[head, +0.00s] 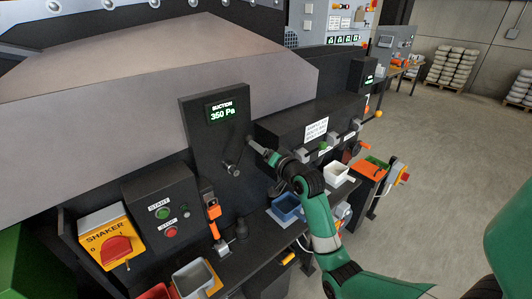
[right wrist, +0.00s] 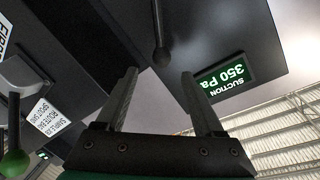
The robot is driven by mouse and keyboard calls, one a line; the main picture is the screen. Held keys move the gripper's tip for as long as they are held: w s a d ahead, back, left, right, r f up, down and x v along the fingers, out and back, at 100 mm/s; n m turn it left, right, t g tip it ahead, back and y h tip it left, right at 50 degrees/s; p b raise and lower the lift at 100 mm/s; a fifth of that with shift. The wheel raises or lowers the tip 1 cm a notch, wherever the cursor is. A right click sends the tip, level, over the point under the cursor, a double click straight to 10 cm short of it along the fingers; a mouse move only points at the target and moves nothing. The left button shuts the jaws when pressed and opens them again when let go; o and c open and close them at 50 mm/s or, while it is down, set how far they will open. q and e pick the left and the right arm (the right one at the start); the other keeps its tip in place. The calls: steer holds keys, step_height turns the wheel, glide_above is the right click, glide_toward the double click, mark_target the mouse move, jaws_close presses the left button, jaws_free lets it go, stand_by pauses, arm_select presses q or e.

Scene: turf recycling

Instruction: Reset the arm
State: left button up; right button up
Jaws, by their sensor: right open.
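My right arm is green with black joints and comes in from the right in the head view. Its gripper (head: 256,148) is beside the dark suction panel (head: 200,132), whose display reads 350 Pa. A black lever (head: 233,168) sticks out low on this panel. In the right wrist view the two fingers of my right gripper (right wrist: 162,88) are apart with nothing between them. A dark lever with a rounded end (right wrist: 161,52) hangs beyond the fingertips, apart from them. The display (right wrist: 225,75) appears upside down there. My left gripper is not in view.
A yellow shaker switch (head: 110,238) and a start/stop box (head: 165,213) are at left. A blue tub (head: 286,213), a white tub (head: 338,180) and a grey tub (head: 193,280) stand along the front. Open floor (head: 440,160) lies at right.

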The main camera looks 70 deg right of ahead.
arm_select(q)
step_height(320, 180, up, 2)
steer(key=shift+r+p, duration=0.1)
steer(key=shift+p, duration=0.5)
arm_select(e)
steer(key=v, duration=0.2)
steer(key=shift+s+a, duration=0.2)
